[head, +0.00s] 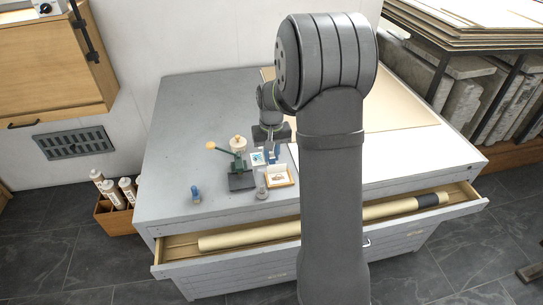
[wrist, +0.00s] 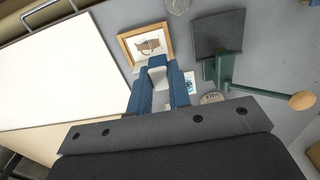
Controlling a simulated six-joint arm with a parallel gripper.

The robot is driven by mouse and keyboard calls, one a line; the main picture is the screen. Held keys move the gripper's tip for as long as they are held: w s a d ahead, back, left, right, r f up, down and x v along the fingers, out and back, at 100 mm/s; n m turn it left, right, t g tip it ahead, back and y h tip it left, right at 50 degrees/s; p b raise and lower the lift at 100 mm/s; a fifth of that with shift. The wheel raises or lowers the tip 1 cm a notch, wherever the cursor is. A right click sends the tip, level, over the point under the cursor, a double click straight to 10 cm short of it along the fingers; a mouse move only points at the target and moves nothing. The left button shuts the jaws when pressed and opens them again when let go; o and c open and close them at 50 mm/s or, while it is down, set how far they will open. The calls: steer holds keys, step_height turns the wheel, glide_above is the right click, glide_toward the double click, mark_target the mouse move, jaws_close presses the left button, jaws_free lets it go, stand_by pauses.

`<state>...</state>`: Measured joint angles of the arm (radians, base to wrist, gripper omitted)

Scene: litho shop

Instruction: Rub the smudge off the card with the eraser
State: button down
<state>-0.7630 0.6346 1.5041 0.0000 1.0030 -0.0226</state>
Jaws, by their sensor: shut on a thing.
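My gripper (wrist: 158,66) has blue fingers and is shut on a small pale block, apparently the eraser (wrist: 157,61). In the head view my gripper (head: 271,154) is above the table, right of the green press. A small card with a blue-green picture (head: 257,158) lies just left of it. The card also shows in the wrist view (wrist: 190,81), partly hidden by a finger. A wood-framed white sheet with a brown picture (head: 278,175) lies in front of my gripper; it also shows in the wrist view (wrist: 148,44). I cannot make out the smudge.
A green press (head: 237,165) with a dark plate and wooden-knobbed lever stands left. A glass jar (head: 262,192) and a small blue object (head: 196,195) are nearer the front. An open drawer (head: 270,247) holds a long roll. The tabletop's left part is clear.

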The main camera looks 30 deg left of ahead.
stand_by(0.3)
steer(key=shift+s+a, duration=0.15)
steer(key=shift+f, duration=3.3)
steer(key=shift+w+d+f, duration=0.5)
steer(key=shift+f, duration=0.2)
steer(key=shift+w+d, duration=1.6)
steer(key=shift+s+a, duration=1.95)
steer(key=shift+s+a+r, duration=0.1)
steer(key=shift+s+a, duration=0.05)
steer(key=shift+r, duration=3.85)
